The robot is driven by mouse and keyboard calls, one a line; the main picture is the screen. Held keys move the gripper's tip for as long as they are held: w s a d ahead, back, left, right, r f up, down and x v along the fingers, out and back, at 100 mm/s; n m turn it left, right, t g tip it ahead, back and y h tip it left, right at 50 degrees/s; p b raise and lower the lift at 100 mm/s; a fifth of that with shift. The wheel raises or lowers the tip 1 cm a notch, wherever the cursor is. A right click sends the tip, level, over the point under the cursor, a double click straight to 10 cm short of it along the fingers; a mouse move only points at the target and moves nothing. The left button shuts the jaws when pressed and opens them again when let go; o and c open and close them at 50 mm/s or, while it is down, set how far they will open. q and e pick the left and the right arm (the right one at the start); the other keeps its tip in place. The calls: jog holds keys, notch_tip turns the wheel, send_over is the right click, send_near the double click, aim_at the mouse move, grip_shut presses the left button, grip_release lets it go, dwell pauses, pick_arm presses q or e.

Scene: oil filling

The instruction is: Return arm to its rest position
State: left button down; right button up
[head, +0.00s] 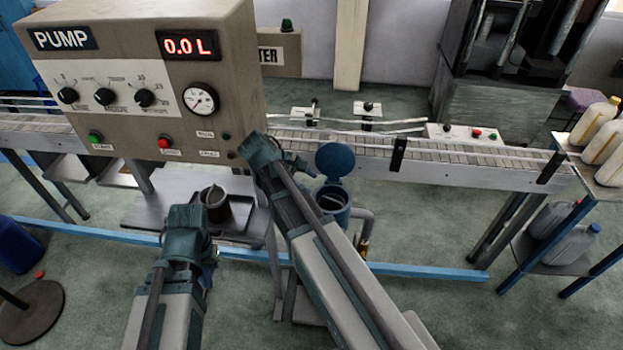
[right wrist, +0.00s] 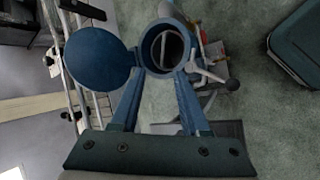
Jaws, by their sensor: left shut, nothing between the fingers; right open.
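My left gripper (head: 188,218) is low in the head view, in front of the pump box, with its fingers shut and empty. My right gripper (head: 260,148) is by the lower right corner of the pump box. In the right wrist view its two fingers (right wrist: 157,95) are spread, with nothing held between them. Beyond them is a blue filler pipe (right wrist: 168,48) with its round lid (right wrist: 100,58) swung open to the side. In the head view the blue pipe (head: 334,208) and raised lid (head: 336,160) are right of my right gripper.
The pump box (head: 230,70) reads 0.0 L and has knobs, a gauge and buttons. A dark cup (head: 215,206) stands just behind my left gripper. A conveyor (head: 470,165) runs behind the pipe. A shelf with pale jugs (head: 598,118) is at the right. A blue drum (head: 18,245) is at the left.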

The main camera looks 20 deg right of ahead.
dwell(0.3)
jog(key=s+a+f+m+y+b, duration=0.1)
jog(key=s+a+f+y+b, duration=0.1)
jog(key=s+a, duration=0.6)
jog(key=s+a+f+m+y+b, duration=0.1)
jog(key=s+a+f+y+b, duration=0.2)
jog(key=s+a+f, duration=0.4)
jog(key=s+a+y, duration=0.1)
jog(key=a, duration=0.5)
jog(key=shift+a+f+m+g, duration=0.25)
jog(key=shift+m+g, duration=0.05)
jog(key=shift+m, duration=0.1)
jog(key=shift+d, duration=0.1)
